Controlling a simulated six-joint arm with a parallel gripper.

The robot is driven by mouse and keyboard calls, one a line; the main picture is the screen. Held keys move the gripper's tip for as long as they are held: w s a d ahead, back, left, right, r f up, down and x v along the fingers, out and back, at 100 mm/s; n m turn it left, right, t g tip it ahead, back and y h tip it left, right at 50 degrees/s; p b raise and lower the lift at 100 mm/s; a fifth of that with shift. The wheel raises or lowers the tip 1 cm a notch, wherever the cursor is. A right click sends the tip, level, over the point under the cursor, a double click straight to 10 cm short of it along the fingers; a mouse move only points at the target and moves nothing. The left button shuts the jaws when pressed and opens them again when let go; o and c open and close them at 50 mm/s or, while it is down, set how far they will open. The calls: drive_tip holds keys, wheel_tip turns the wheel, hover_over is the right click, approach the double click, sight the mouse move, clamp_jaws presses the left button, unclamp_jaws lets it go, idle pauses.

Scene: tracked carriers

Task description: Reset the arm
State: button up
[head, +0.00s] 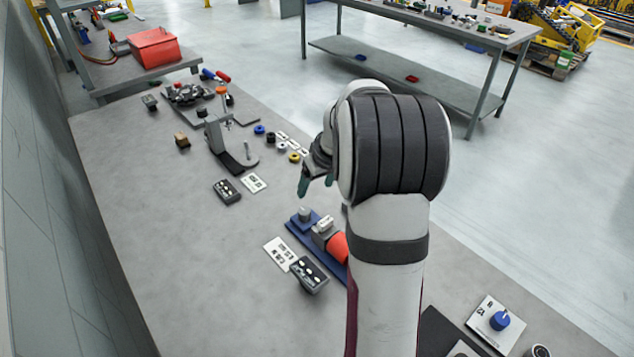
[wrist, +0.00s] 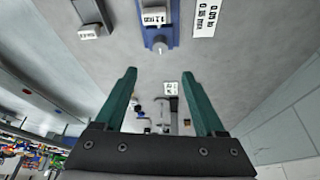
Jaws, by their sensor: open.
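My gripper (wrist: 160,102) has two green fingers, spread apart with nothing between them in the wrist view. In the head view my gripper (head: 315,183) hangs above the workbench (head: 150,235), partly hidden behind my own arm. A blue fixture (head: 305,240) with a grey knob and a red cylinder (head: 338,246) lies on the bench below and in front of it. The fixture also shows at the top of the wrist view (wrist: 158,22). The gripper is apart from everything on the bench.
Near the gripper are a dark button box (head: 309,275), white label cards (head: 281,253), another button box (head: 227,191) and a dark curved stand (head: 228,150). A blue knob on a white plate (head: 500,320) sits at the lower right. The bench's left side is clear.

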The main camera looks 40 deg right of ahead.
drive_tip(key=shift+s+r, duration=0.15)
drive_tip(key=shift+r, duration=0.2)
